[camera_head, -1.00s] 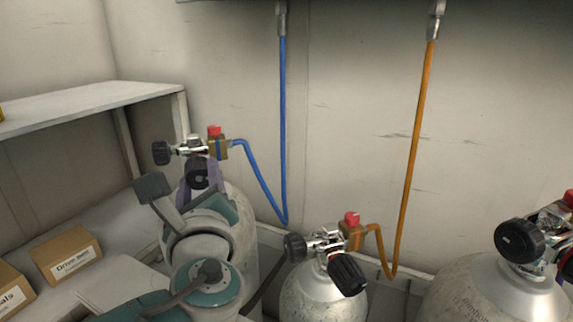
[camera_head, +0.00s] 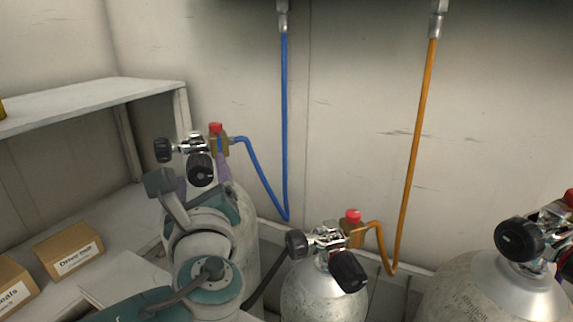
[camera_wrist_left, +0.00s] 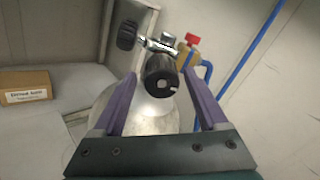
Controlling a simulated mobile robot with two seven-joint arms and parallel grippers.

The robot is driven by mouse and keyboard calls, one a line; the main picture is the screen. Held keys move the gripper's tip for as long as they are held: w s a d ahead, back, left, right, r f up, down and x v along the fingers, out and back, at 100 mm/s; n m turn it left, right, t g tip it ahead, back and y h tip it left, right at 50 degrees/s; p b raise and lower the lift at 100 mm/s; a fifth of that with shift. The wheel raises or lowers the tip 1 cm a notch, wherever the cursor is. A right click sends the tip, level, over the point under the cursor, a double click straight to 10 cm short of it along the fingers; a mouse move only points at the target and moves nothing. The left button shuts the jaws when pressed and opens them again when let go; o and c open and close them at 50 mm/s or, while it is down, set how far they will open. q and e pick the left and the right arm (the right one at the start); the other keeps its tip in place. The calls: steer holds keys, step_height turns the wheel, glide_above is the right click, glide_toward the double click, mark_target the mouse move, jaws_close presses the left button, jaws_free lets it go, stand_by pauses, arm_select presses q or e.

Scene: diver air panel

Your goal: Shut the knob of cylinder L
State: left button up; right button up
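The left cylinder (camera_head: 244,235), with the blue hose, stands at the left; no letter L is legible on it. Its valve has a black front knob (camera_head: 201,168), a black side knob (camera_head: 163,150) and a red cap (camera_head: 215,128). My left gripper (camera_head: 203,182) is open at the front knob. In the left wrist view its purple fingers (camera_wrist_left: 160,78) stand on both sides of the front knob (camera_wrist_left: 158,88), with visible gaps and no clear contact. A small pale mark shows on the knob's face. The right gripper is not in view.
A middle cylinder (camera_head: 322,294) with an orange hose (camera_head: 414,150) and a right cylinder (camera_head: 480,288) have similar knobs. A shelf (camera_head: 90,100) and cardboard boxes (camera_head: 68,250) are at the left. The blue hose (camera_head: 284,120) hangs behind, before the wall.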

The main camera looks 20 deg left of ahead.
arm_select(q)
steer(key=shift+o, duration=0.2)
steer(key=p+v, duration=0.1)
steer(key=v, duration=0.9)
steer(key=shift+p, duration=0.4)
steer(key=shift+r, duration=0.1)
steer(key=shift+c, duration=0.3)
